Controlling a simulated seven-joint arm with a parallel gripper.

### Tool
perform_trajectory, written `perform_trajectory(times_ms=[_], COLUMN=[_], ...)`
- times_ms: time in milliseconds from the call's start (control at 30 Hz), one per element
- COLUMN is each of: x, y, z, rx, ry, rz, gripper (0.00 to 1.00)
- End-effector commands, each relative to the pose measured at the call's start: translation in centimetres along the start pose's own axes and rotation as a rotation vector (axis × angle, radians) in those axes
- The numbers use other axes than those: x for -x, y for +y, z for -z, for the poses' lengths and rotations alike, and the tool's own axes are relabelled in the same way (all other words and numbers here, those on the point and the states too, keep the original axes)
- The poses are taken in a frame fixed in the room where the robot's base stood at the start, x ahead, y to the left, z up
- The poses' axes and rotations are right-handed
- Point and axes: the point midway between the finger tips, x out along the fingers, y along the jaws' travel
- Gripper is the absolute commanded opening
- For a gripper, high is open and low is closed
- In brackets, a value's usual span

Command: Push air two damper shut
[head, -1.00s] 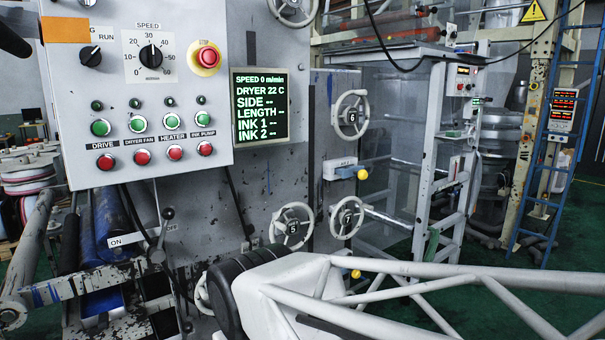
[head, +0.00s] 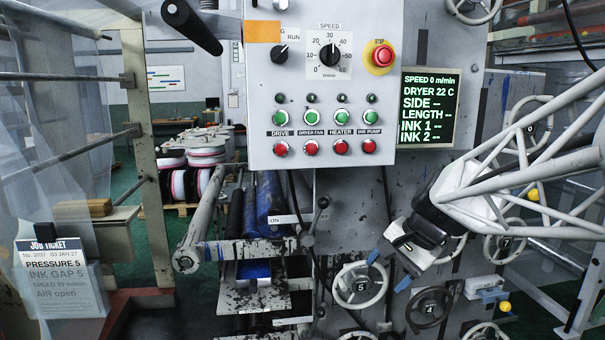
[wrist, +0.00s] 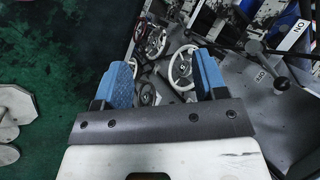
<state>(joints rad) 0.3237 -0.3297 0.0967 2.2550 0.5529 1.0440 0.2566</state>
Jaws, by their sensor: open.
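The task's damper is not clearly identifiable, as its label is unreadable now. Two fittings with yellow knobs show in the head view at right: an upper yellow knob (head: 532,195), its housing mostly hidden behind my arm, and a lower white and blue damper box (head: 487,288) with a yellow knob (head: 505,307). My gripper (head: 388,270) is open and empty, blue fingertips apart, in front of the machine face, left of both knobs and just right of handwheel 5. In the wrist view, my gripper (wrist: 163,75) points toward handwheels; no yellow knob shows there.
Handwheel 5 (head: 360,288) and dark handwheel 4 (head: 430,310) stand close to the fingers. A control panel (head: 330,80) hangs above, left of the screen (head: 428,108). A black-knobbed lever (head: 323,203) juts out at centre. The job ticket (head: 60,275) reads "AIR open".

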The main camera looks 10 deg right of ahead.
Motion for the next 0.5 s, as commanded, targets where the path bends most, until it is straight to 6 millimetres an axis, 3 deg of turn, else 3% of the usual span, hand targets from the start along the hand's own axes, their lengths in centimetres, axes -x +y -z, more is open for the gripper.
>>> perform_trajectory(times_ms=[233,500], x=[1.8,4.3], y=[-1.6,-1.8], z=[7.9,17.1], rx=[-0.265,-0.537], ry=[-0.037,-0.08], rz=[0.152,0.336], gripper=[0.65,0.65])
